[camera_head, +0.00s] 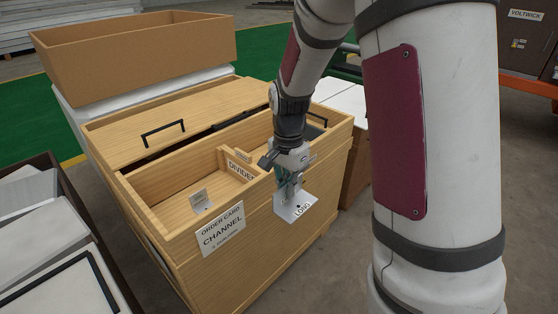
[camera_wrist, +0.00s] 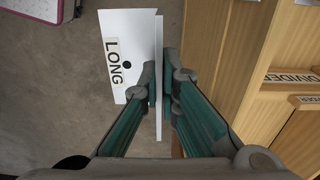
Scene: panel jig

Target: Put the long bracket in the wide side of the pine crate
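The long bracket (camera_head: 296,206) is a pale angled plate with a "LONG" label and a dark hole. My gripper (camera_head: 290,182) is shut on its upright flange and holds it outside the pine crate's near wall. In the wrist view, the bracket (camera_wrist: 128,55) sits between my fingers (camera_wrist: 161,85), with the crate wall to its right. The pine crate (camera_head: 262,235) is open in its near part. A divider (camera_head: 238,166) labelled "DIVIDER" splits it; the left compartment looks larger. The right compartment is partly hidden by my arm. A small labelled metal piece (camera_head: 201,200) lies in the left compartment.
An order card (camera_head: 221,229) reading "CHANNEL" is on the crate's near wall. A wooden lid with a black handle (camera_head: 164,133) covers the crate's far part. A brown open box (camera_head: 140,60) stands behind. A dark bin of pale panels (camera_head: 45,240) is at left.

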